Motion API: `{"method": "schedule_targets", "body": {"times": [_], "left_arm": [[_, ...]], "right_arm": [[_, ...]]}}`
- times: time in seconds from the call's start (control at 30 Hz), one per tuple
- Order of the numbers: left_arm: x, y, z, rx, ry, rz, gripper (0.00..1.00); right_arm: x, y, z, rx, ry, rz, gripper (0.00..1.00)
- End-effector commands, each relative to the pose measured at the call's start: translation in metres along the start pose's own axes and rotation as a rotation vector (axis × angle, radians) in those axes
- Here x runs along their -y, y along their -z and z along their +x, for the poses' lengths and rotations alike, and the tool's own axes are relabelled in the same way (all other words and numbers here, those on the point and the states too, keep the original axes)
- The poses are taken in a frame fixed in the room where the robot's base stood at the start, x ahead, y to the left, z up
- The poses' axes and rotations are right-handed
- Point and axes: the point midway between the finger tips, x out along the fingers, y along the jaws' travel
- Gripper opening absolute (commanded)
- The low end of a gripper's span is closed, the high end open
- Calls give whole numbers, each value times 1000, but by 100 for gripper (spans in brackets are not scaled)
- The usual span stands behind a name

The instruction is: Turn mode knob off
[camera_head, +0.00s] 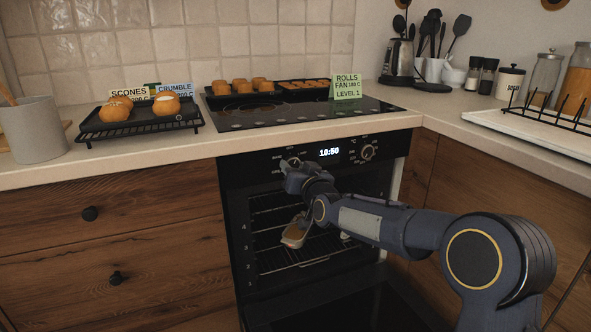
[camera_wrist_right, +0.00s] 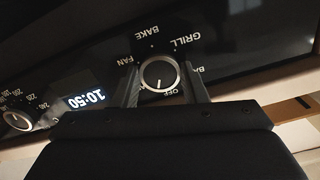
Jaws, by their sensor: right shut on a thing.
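The mode knob (camera_wrist_right: 159,73) is a dark round knob with a silver rim, on the oven's black front panel. BAKE, GRILL, FAN and OFF are printed around it. Its white pointer mark is at its lower edge in the right wrist view, toward the OFF label (camera_wrist_right: 171,93). My right gripper (camera_wrist_right: 163,80) has one finger on each side of the knob and is shut on it. In the head view the right gripper (camera_head: 291,165) is at the left end of the panel and largely hides the knob. My left gripper is not in view.
The temperature knob (camera_head: 368,152) and the clock reading 10:50 (camera_head: 329,152) are to the right on the panel. The oven (camera_head: 262,222) stands open below, with racks inside. Trays of baked goods (camera_head: 143,125) and a rolls card (camera_head: 347,87) are above.

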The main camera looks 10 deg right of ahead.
Motion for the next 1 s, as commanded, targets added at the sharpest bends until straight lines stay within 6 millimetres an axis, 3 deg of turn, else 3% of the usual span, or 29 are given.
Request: {"method": "schedule_targets", "body": {"times": [0.5,1.0], "left_arm": [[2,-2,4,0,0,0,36],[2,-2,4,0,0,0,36]], "right_arm": [[0,-3,0,7,1,-379,16],[-1,-3,0,7,1,-476,16]]}}
